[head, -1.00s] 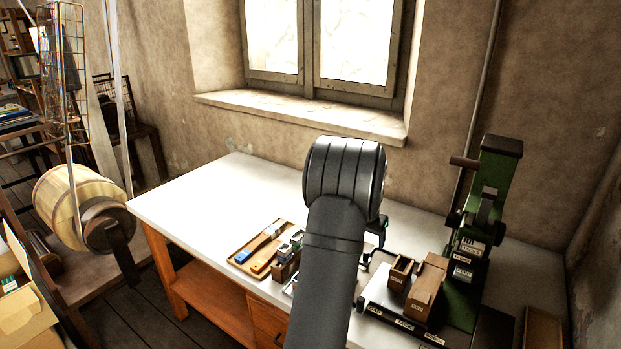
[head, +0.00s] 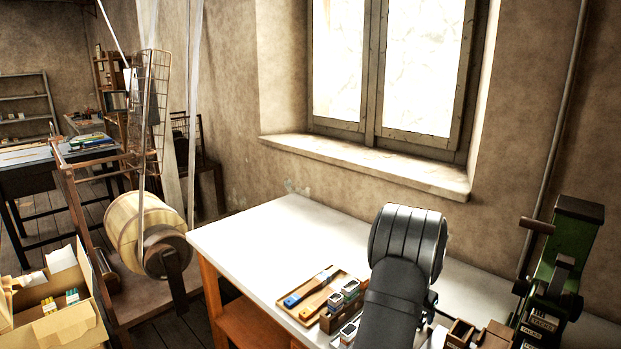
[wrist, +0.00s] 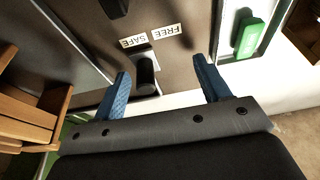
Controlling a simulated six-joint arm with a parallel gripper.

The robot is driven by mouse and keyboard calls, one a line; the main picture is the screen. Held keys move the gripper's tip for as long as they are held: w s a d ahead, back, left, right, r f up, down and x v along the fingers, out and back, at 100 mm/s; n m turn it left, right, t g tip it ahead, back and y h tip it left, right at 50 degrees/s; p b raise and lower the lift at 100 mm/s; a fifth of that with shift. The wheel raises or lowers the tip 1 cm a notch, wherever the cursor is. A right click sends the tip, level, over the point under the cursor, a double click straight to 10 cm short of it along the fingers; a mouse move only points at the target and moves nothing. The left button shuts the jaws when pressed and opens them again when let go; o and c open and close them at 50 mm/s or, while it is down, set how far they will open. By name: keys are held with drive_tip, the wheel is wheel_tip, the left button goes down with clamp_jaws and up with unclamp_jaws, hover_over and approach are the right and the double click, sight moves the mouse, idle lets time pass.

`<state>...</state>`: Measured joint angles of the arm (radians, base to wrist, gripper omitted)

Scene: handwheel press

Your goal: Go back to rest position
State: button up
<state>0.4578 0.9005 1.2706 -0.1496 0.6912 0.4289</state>
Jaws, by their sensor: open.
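My gripper (wrist: 162,82) shows in the wrist view as two blue fingers, spread apart with nothing held between them. A short dark knob or lever (wrist: 147,76) shows between the fingertips, beside the labels SAFE (wrist: 133,41) and FREE (wrist: 167,31) on a brown surface. I cannot tell how far it is from the fingers. In the head view my dark arm reaches over the bench's front and hides most of the gripper. The green handwheel press (head: 572,240) stands at the right, partly cut off by the frame edge.
The white bench (head: 250,235) is clear at left and back. A wooden box (wrist: 22,110) and a green block (wrist: 249,38) show in the wrist view.

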drive_tip(key=shift+s+d, duration=0.2)
drive_tip(key=shift+d, duration=0.05)
drive_tip(key=r, duration=0.8)
drive_tip(key=shift+s+d+r, duration=0.2)
drive_tip(key=shift+s+d, duration=0.1)
wheel_tip(320, 180, down, 8)
drive_tip(key=shift+r, duration=0.25)
drive_tip(key=shift+w+a+f, duration=0.5)
drive_tip(key=shift+w+a, duration=0.35)
drive_tip(key=shift+a, duration=0.05)
wheel_tip(320, 180, up, 10)
drive_tip(key=f, duration=0.1)
drive_tip(key=w+a+r+n+g+h, duration=0.1)
drive_tip(key=w+a+n+h, duration=0.2)
drive_tip(key=a, duration=0.5)
drive_tip(key=w+a+r+n+g+h, duration=0.1)
drive_tip(key=w+a+n, duration=0.35)
drive_tip(key=a, duration=0.25)
drive_tip(key=s+a+n+h, duration=0.2)
drive_tip(key=a+n, duration=0.7)
drive_tip(key=a, duration=0.5)
drive_tip(key=s+a+f+n+g+h, duration=0.1)
drive_tip(key=a+n+h, duration=0.4)
drive_tip(key=a+n, duration=0.5)
drive_tip(key=s+a, duration=0.1)
drive_tip(key=a, duration=0.3)
drive_tip(key=shift+s+a+f, duration=0.25)
drive_tip(key=shift+s+a, duration=0.1)
drive_tip(key=shift+s, duration=0.05)
